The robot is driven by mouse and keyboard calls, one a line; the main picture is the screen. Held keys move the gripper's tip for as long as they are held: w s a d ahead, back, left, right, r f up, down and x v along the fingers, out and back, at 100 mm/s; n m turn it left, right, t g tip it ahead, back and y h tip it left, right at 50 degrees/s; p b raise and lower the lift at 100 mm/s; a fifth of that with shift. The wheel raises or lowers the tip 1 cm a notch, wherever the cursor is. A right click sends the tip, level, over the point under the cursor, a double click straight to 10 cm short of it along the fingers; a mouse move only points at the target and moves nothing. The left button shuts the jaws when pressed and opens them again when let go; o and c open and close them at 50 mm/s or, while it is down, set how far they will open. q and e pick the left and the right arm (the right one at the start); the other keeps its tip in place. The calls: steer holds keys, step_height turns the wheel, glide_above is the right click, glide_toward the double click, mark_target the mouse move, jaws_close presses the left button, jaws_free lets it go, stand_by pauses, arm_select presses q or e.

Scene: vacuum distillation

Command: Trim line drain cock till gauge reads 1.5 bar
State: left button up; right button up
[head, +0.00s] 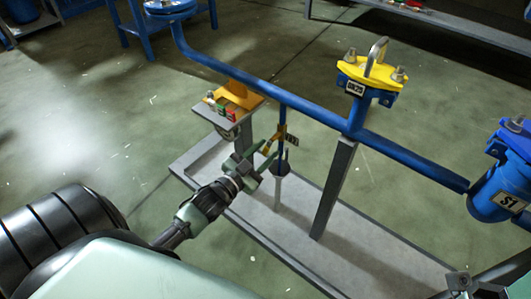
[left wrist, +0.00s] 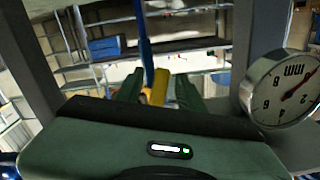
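The drain cock's yellow handle (head: 281,133) sits on a thin drop pipe under the blue line (head: 262,86), with a small tag beside it. My left gripper (head: 268,158) reaches up to it from the lower left. In the left wrist view the yellow handle (left wrist: 160,87) stands between my two green fingers, with narrow gaps showing on both sides. The round gauge (left wrist: 281,90) is at the right of that view, its dial turned nearly upside down. Its red needle points up and right; I cannot read an exact value. A part of my right arm shows at the lower right corner; its fingers are unclear.
A grey skid tray (head: 345,245) with an upright post (head: 334,188) lies under the line. A yellow-topped flange (head: 370,75) stands above the post. A blue vessel marked S1 (head: 497,196) is at the right.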

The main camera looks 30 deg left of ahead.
arm_select(q)
jaws_close()
stand_by(1.5)
